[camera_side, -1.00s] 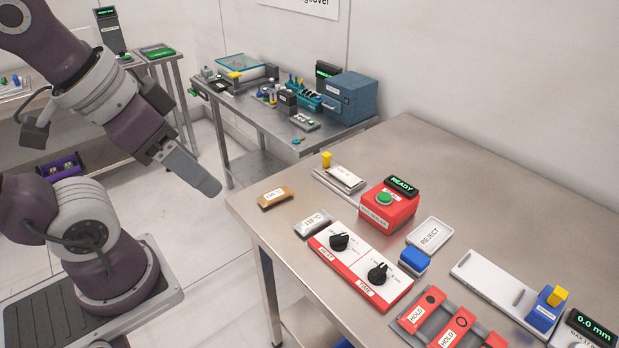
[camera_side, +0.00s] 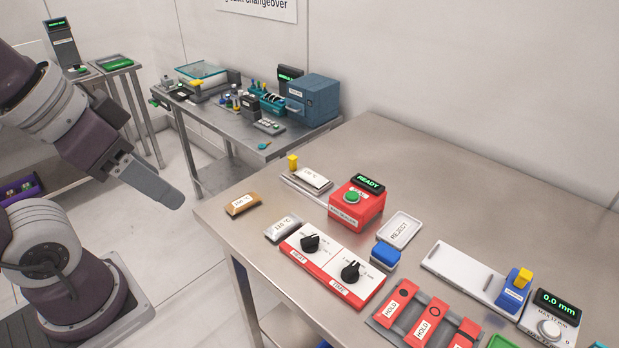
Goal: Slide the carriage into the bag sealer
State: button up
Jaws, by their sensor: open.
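The bag sealer (camera_side: 357,210) is a red box on the steel table, with a green button on top and a display reading READY. On its left side a low pale rail carries what looks like the carriage (camera_side: 312,179), a silver block with a white temperature label. A yellow handle (camera_side: 293,163) stands at the rail's far left end. The block is outside the red box. My gripper (camera_side: 168,194) is open and empty, pointing down and right. In the picture it is left of the table's corner, well away from the carriage. Its fingers overlap in this view, hiding the gap.
A brown block (camera_side: 243,205) and a silver block (camera_side: 283,227) lie on the table's left part. In front of the sealer are a red-white two-dial panel (camera_side: 331,267), a blue block (camera_side: 385,256) and a REJECT tray (camera_side: 399,230). The table's back is clear.

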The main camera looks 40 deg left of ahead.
jog(key=shift+c, duration=0.9)
jog(key=shift+g+y, duration=0.3)
jog(key=w, duration=0.3)
jog(key=w+a+r, duration=0.1)
jog(key=w, duration=0.3)
jog(key=w+a, duration=0.1)
jog(key=w, duration=0.3)
jog(key=shift+w+a+r, duration=0.15)
jog(key=shift+w, duration=0.05)
jog(key=c, duration=0.5)
send_over(293, 159)
jog(key=s, duration=0.3)
notch_tip(293, 159, down, 18)
jog(key=shift+g, duration=0.3)
jog(key=x, duration=0.6)
jog(key=shift+w+f, duration=0.15)
jog(key=shift+f, duration=0.25)
grip_shut()
